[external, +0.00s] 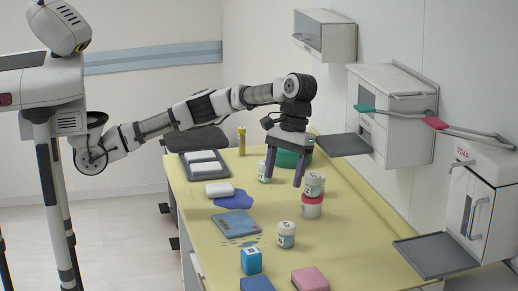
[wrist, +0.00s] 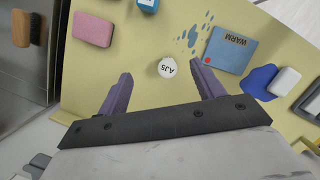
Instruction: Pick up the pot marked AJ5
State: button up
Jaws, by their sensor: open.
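The pot marked AJ5 (wrist: 167,68) shows its white round lid in the wrist view, beyond and between my fingertips. By its neighbours, it seems to be the small white pot (external: 286,234) beside the blue drops in the external view. My gripper (external: 284,183) is open and empty, pointing down above the table's far part, behind that pot. Its purple fingers also show in the wrist view (wrist: 163,70). Another white pot (external: 314,184) stands on a red-and-white pot (external: 312,207) close to the right finger. A further white pot (external: 264,173) is by the left finger.
A blue card marked WARM (wrist: 230,50), blue drops, a blue cube (external: 251,260) and a pink block (external: 310,279) lie around the pot. A white block (external: 218,189) is by a blue patch (external: 233,201). A green bowl (external: 291,158) is behind my gripper. Wall shelves overhang the right.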

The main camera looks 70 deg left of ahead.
aim_at(286, 225)
jog(key=f+t, duration=0.1)
jog(key=f, duration=0.3)
jog(key=w+a+f+n+y, duration=0.1)
jog(key=f, duration=0.3)
jog(key=f+t+b, duration=0.1)
jog(key=f, duration=0.3)
jog(key=shift+w+a+f+n+t+y, duration=0.15)
jog(key=shift+w+f+n+t+y, duration=0.15)
jog(key=shift+w+f+n+y, duration=0.1)
jog(key=f, duration=0.1)
jog(key=f+p, duration=0.1)
jog(key=f, duration=0.2)
jog(key=shift+s+a+p, duration=0.15)
jog(key=shift+a+p, duration=0.15)
jog(key=shift+f, duration=0.65)
jog(key=c, duration=1.1)
